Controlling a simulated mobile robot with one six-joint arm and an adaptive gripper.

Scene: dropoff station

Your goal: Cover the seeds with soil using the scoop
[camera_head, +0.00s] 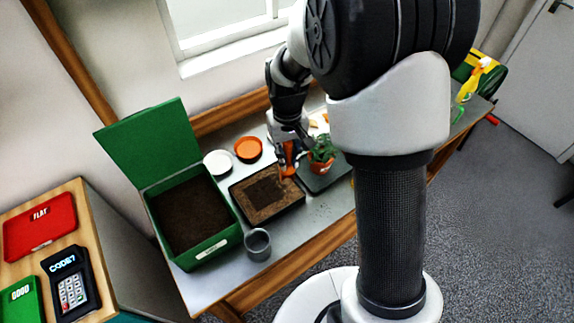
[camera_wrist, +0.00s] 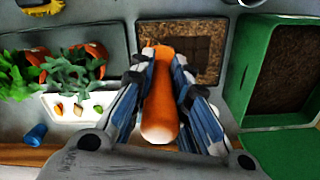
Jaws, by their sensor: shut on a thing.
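My gripper (camera_head: 289,148) is shut on the orange handle of the scoop (camera_wrist: 159,105), which fills the middle of the wrist view between the fingers. The scoop's far end is hard to make out. In the head view the scoop's orange part (camera_head: 288,170) is at the far right corner of the black seed tray (camera_head: 283,217). The tray holds brown soil with a darker rectangular patch, and also shows in the wrist view (camera_wrist: 210,83). I cannot make out seeds in it. The open green bin (camera_head: 221,240) of dark soil stands left of the tray; it also shows in the wrist view (camera_wrist: 240,60).
A grey cup (camera_head: 257,245) stands in front of the bin and tray. A white dish (camera_head: 217,162) and an orange dish (camera_head: 248,148) lie behind. Potted plants (camera_head: 322,152) stand to the right.

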